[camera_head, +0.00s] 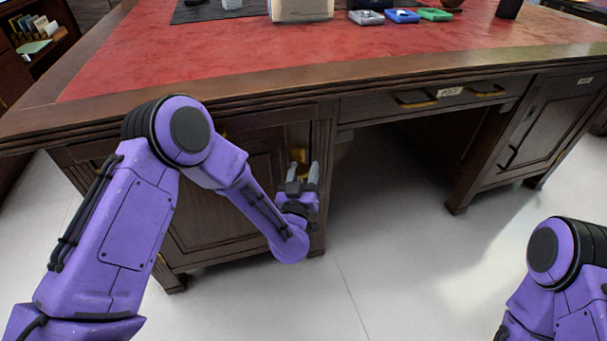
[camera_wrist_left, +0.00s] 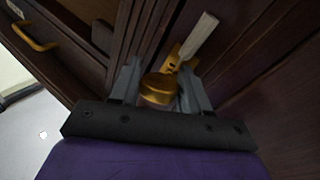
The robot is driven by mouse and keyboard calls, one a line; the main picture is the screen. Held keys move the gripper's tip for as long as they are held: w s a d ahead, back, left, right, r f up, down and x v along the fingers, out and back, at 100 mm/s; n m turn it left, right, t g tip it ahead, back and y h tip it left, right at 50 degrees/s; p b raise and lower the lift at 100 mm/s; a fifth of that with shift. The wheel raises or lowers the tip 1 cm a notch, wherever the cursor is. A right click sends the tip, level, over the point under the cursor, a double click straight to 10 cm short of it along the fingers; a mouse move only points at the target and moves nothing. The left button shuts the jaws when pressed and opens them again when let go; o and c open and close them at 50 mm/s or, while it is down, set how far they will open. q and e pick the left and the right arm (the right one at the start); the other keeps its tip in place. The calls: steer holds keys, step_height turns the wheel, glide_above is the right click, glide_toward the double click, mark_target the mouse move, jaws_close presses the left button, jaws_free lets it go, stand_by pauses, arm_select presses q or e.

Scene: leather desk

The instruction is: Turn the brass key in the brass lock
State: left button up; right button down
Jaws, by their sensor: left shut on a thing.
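My left gripper (camera_head: 302,174) is at the left cabinet door of the desk, near its right edge, in the head view. In the left wrist view, my left gripper (camera_wrist_left: 160,85) has its two grey fingers closed on the round bow of the brass key (camera_wrist_left: 158,90). Part of the brass lock (camera_wrist_left: 172,58) shows just beyond the key, on the dark wood. In the head view the brass lock (camera_head: 299,157) shows as a small gold patch behind the fingers. The key's shaft and its fit in the lock are hidden. My right gripper is out of view.
A pale tag (camera_wrist_left: 200,36) is beside the lock. The desk's red leather top (camera_head: 200,50) holds small trays (camera_head: 402,16) at the back. The drawer (camera_head: 430,97) has brass handles. Open knee space lies right of the left cabinet (camera_head: 205,215).

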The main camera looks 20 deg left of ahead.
arm_select(q)
steer(key=shift+w+d+n+t+b, duration=0.1)
steer(key=shift+n+t+b, duration=0.3)
steer(key=shift+n+b, duration=0.55)
steer(key=shift+n+y, duration=0.25)
steer(key=shift+y, duration=0.15)
steer(key=shift+r, duration=0.1)
steer(key=shift+b, duration=0.55)
steer(key=shift+w+d+n+t+y+b, duration=0.15)
steer(key=shift+n+t+y+b, duration=0.25)
steer(key=shift+n+y+b, duration=0.85)
steer(key=shift+n+h, duration=0.35)
steer(key=shift+n, duration=0.2)
